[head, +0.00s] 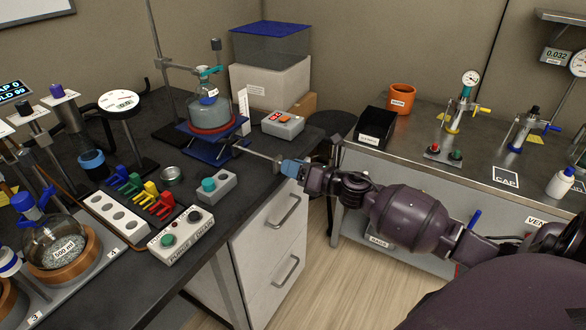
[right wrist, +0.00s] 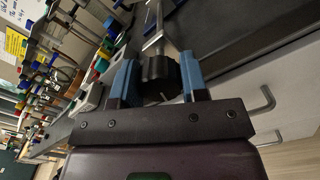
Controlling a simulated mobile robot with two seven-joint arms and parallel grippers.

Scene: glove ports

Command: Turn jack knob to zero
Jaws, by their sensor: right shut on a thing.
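The blue lab jack (head: 207,148) stands on the dark bench and bears a red-based round flask (head: 211,112). A metal rod (head: 253,153) runs from the jack toward the bench edge. My right gripper (head: 287,167) is at the rod's outer end. In the right wrist view, the black jack knob (right wrist: 158,73) sits between the two blue fingers of my right gripper (right wrist: 158,85), which is shut on it. The metal shaft leads away beyond the knob. No scale or zero mark can be read on the jack. My left gripper is not in view.
A grey box with red buttons (head: 283,125) stands right of the jack. A box with a teal knob (head: 212,186) and the purge/drain box (head: 180,236) lie nearer. White drawers (head: 272,230) are below the bench edge; open floor lies to their right.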

